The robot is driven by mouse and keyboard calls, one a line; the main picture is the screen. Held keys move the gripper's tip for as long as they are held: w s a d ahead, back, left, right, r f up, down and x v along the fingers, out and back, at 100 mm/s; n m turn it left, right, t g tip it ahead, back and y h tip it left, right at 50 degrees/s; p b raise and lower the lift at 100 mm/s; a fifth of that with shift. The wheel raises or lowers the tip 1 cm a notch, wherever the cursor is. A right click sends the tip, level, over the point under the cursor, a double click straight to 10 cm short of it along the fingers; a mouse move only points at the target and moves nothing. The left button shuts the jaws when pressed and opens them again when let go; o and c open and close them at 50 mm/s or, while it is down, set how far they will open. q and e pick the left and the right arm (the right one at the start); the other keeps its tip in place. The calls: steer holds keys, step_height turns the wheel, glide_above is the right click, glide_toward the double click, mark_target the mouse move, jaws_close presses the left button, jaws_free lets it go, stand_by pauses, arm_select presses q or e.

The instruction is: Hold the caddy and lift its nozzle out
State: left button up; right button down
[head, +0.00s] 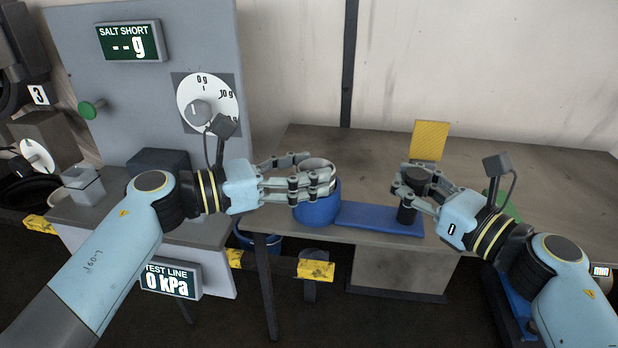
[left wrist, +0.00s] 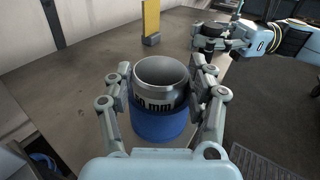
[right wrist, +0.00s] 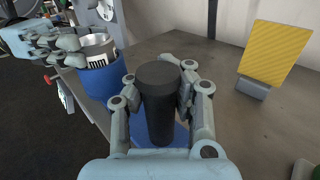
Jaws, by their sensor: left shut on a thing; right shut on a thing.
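The blue caddy has a flat base (head: 375,218) on the table, with a round blue cup (head: 317,212) at its left end and a black upright handle (head: 406,215) at its right end. A silver nozzle (left wrist: 162,71) with a label ending in "0 mm" stands upright in the cup, its upper part above the rim. My left gripper (head: 322,178) is shut around the nozzle near the cup rim. My right gripper (head: 412,184) is shut on the handle, which also shows in the right wrist view (right wrist: 158,118). The nozzle's lower end is hidden in the cup.
A yellow plate (head: 430,140) on a small foot stands behind the handle. The brown table (head: 540,165) is mostly clear behind the caddy. A grey panel with a dial (head: 207,103) rises at the left. A green object (head: 508,207) is partly hidden behind my right arm.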

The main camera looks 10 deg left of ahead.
arm_select(q)
step_height(320, 180, up, 10)
steer(key=shift+f, duration=0.1)
arm_select(e)
steer(key=c, duration=1.2)
jaws_free()
